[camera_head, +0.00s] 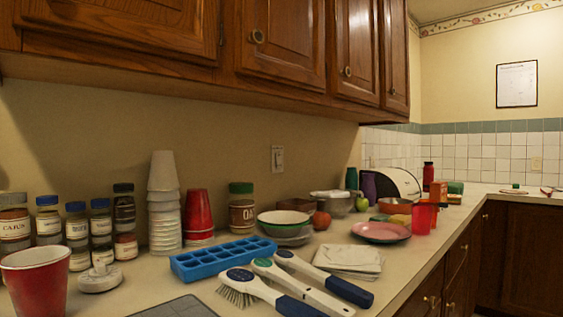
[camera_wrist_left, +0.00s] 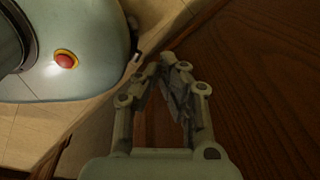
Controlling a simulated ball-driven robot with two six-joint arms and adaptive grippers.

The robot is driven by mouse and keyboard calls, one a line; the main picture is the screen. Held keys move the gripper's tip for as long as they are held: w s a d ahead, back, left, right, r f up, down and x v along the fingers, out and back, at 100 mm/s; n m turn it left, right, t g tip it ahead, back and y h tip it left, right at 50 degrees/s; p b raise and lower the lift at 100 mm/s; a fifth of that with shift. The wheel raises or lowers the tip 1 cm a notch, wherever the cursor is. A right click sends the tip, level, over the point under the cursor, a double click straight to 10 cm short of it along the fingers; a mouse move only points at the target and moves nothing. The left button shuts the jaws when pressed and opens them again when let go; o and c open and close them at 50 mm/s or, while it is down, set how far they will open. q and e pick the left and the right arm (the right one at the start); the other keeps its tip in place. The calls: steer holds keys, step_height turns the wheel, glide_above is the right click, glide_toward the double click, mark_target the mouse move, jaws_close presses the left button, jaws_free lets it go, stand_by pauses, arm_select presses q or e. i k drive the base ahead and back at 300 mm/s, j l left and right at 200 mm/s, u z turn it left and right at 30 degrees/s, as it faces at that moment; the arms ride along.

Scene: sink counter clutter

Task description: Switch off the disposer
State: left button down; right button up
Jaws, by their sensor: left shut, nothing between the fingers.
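A light switch plate (camera_head: 277,159) is on the beige wall above the counter, under the wall cabinets. It has a small toggle; its position is too small to tell, and I cannot tell whether it works the disposer. My left gripper (camera_wrist_left: 170,66) shows only in the left wrist view. Its fingers are shut and empty, in front of a dark wooden surface, away from the wall switch. My right gripper is in neither view.
The counter is cluttered below the switch: a lidded jar (camera_head: 242,215), stacked bowls (camera_head: 284,222), a blue ice tray (camera_head: 222,258), brushes (camera_head: 300,288), red cups (camera_head: 199,212) and spice jars (camera_head: 48,218). Wooden cabinets (camera_head: 280,45) overhang the wall.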

mark_target(278, 156)
steer(key=i+l, duration=0.25)
steer(key=l, duration=0.25)
steer(key=i+l, duration=0.2)
steer(key=l, duration=0.25)
steer(key=i+l+z, duration=0.1)
steer(key=i+l, duration=0.15)
steer(key=l, duration=0.25)
steer(key=i+l, duration=0.25)
steer(key=l, duration=0.2)
steer(key=i+l, duration=0.25)
steer(key=l, duration=0.2)
steer(key=i+l+z, duration=0.1)
steer(key=i+l, duration=0.15)
steer(key=l, duration=0.25)
